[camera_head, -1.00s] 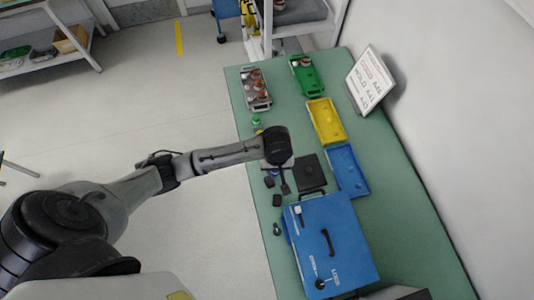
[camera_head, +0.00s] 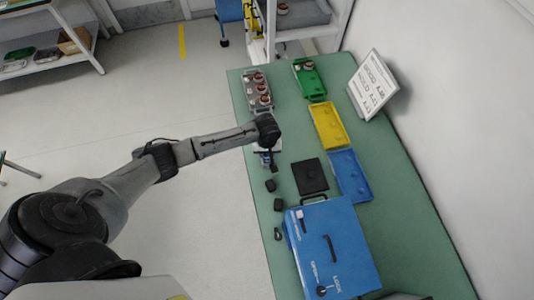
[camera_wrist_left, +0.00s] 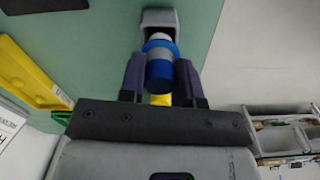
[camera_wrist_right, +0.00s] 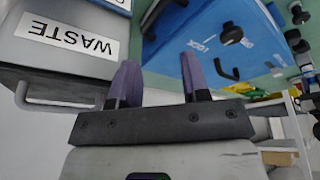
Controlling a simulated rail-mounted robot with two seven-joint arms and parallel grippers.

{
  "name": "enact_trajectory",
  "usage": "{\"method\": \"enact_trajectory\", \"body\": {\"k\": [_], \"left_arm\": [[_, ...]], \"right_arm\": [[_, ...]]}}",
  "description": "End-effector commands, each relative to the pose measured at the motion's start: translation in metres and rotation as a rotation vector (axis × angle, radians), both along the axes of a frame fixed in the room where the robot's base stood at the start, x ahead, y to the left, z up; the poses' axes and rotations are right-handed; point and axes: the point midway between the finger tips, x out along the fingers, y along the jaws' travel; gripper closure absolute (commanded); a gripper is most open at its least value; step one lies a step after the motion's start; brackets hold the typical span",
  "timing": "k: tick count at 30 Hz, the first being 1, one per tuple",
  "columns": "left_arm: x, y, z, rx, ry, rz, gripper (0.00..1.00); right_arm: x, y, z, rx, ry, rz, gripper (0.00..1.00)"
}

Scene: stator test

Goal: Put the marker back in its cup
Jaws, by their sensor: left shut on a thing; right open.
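In the left wrist view my left gripper (camera_wrist_left: 160,75) is shut on the marker (camera_wrist_left: 160,67), which is blue with a grey band and a white end. That end points at the pale, square-edged cup (camera_wrist_left: 159,17) and overlaps its edge in the picture. I cannot tell whether the end is inside. A small yellow thing (camera_wrist_left: 160,100) shows behind the marker. In the head view my left gripper (camera_head: 267,153) is at the table's left edge, and my wrist hides most of what is there. In the right wrist view my right gripper (camera_wrist_right: 158,88) is open and empty.
The green table (camera_head: 410,210) holds a grey tray (camera_head: 257,88), green (camera_head: 309,80), yellow (camera_head: 328,125) and blue (camera_head: 350,176) trays, a black square (camera_head: 310,177), several small dark parts and a large blue box (camera_head: 345,235). A WASTE container (camera_wrist_right: 60,70) is near my right gripper.

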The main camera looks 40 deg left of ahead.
Motion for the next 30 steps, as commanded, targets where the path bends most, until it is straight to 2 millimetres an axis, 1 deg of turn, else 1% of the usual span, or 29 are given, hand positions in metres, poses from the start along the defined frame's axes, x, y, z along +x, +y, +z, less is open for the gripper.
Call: {"method": "enact_trajectory", "body": {"k": [1, 3, 6, 16, 24, 25, 30], "left_arm": [[0.000, 0.000, -0.007, 0.001, 0.002, 0.001, 0.92], [0.000, 0.000, -0.013, 0.000, 0.000, 0.001, 0.92], [0.000, 0.000, -0.017, 0.000, 0.000, 0.001, 0.92], [0.000, 0.000, -0.018, 0.000, 0.000, 0.000, 0.92], [0.000, -0.001, -0.026, 0.000, 0.000, -0.001, 0.92], [0.000, 0.000, -0.027, 0.001, -0.001, -0.001, 0.68], [0.000, 0.000, -0.026, 0.001, -0.001, -0.001, 0.52]], "right_arm": [[0.000, -0.001, -0.001, -0.003, 0.001, 0.001, 0.57], [0.000, -0.001, -0.002, -0.004, 0.000, 0.002, 0.57], [0.000, -0.001, -0.002, -0.004, 0.001, 0.002, 0.57], [-0.001, 0.000, -0.002, -0.001, 0.002, 0.000, 0.57], [-0.001, 0.001, -0.001, 0.005, 0.002, -0.005, 0.57], [-0.001, 0.001, -0.001, 0.006, 0.002, -0.005, 0.57], [-0.001, 0.002, -0.001, 0.007, 0.002, -0.005, 0.57]]}}
